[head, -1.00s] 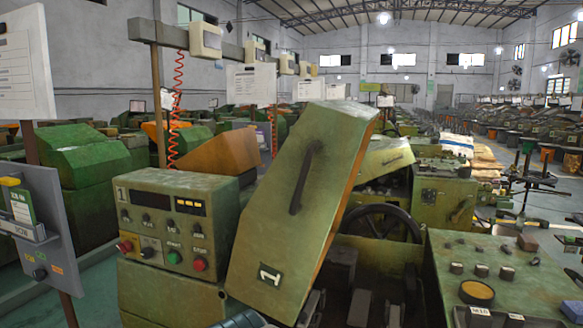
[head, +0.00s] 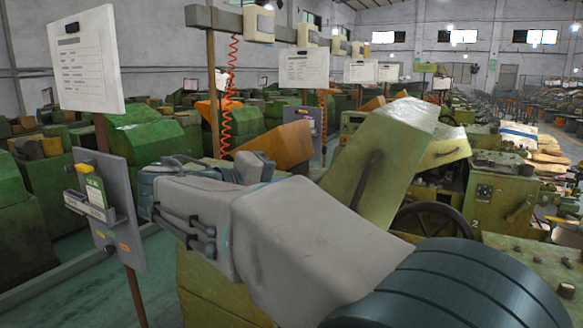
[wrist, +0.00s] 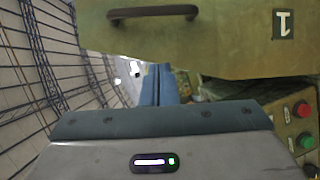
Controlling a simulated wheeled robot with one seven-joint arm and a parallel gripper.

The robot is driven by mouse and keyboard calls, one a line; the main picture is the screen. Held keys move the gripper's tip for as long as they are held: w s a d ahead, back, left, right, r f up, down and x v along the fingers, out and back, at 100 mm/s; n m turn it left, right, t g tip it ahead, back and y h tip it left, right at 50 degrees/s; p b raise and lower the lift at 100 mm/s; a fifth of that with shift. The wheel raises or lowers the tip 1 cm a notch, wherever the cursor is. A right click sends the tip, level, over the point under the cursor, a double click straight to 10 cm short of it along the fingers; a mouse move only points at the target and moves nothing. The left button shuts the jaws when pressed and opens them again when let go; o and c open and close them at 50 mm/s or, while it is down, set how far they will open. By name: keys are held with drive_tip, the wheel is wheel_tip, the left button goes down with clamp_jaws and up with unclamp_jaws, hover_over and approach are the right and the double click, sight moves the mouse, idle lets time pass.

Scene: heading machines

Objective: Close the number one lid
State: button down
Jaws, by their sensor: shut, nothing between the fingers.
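The number one lid (head: 380,150) is a worn green metal cover with a dark bar handle (head: 367,180). It stands raised and tilted on its machine, and my arm hides its lower part in the head view. In the wrist view the lid (wrist: 215,45) fills the top, with its handle (wrist: 152,12) at upper left and the "1" label at upper right. My gripper (wrist: 157,70) is shut and empty, with its blue fingers together by the lid's edge. I cannot tell whether they touch it. My arm hides the fingertips in the head view.
Machine one's control panel shows red and green buttons (wrist: 306,140) at right in the wrist view. A second machine (head: 497,195) stands beyond at right. An orange cover (head: 278,145) stands behind my arm.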

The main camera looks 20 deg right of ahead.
wheel_tip(320, 180, up, 2)
drive_tip(key=p, duration=0.3)
approach(344, 179)
drive_tip(key=d+r, duration=0.2)
drive_tip(key=d, duration=0.2)
drive_tip(key=s+d, duration=0.1)
drive_tip(key=s+d+f+p, duration=0.1)
drive_tip(key=shift+s+f+m+h+p, duration=0.2)
drive_tip(key=shift+s+m+h+p, duration=0.1)
drive_tip(key=shift+s+h, duration=0.1)
drive_tip(key=shift+f, duration=0.1)
